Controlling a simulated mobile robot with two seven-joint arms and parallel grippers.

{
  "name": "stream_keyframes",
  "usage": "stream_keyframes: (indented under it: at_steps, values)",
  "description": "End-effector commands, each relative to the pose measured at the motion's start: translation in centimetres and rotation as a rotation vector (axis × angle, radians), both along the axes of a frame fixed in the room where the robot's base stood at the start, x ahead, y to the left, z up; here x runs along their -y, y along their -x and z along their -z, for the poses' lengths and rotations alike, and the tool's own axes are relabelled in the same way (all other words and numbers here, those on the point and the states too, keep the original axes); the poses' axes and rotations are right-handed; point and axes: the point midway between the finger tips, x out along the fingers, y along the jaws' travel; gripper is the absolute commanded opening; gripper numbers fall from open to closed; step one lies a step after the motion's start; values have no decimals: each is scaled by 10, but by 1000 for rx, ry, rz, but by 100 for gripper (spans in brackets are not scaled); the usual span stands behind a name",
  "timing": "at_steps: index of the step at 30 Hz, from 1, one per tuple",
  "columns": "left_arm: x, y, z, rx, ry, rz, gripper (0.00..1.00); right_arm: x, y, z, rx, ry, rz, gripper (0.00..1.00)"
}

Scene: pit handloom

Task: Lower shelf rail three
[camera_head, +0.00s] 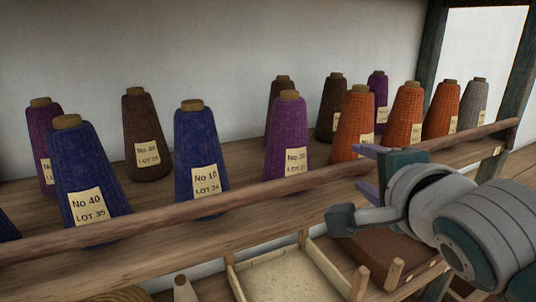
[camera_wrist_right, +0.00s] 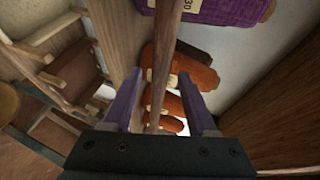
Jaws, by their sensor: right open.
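A long brown wooden rail (camera_head: 250,190) runs along the front of the yarn shelf, rising towards the right in the head view. It stands in front of the cones' lower parts. I cannot read a number on it. My right gripper (camera_head: 366,170) is at the rail's right half, with its purple fingers apart. In the right wrist view the rail (camera_wrist_right: 167,50) passes between the two open fingers (camera_wrist_right: 161,78), with a gap visible on either side. The gripper hides a short stretch of rail in the head view. My left gripper is not in view.
Several yarn cones stand behind the rail, including a blue one (camera_head: 200,150), a purple one (camera_head: 288,140) and an orange one (camera_head: 354,125). Below the shelf are a pale tray (camera_head: 235,285) and a brown box (camera_head: 400,250). A dark post (camera_head: 432,40) rises at right.

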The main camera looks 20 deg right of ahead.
Motion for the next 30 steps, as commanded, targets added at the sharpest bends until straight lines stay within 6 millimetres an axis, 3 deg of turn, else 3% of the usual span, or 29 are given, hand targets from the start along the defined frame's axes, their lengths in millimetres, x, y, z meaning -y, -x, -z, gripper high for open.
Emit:
stream_keyframes:
  at_steps: [10,24,30]
  values:
    - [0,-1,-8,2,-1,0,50,16,-45,14,-1,2,-1,58]
    - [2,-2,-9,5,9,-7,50,19,-54,18,-1,1,0,58]
    - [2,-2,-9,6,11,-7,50,19,-54,18,-1,1,0,37]
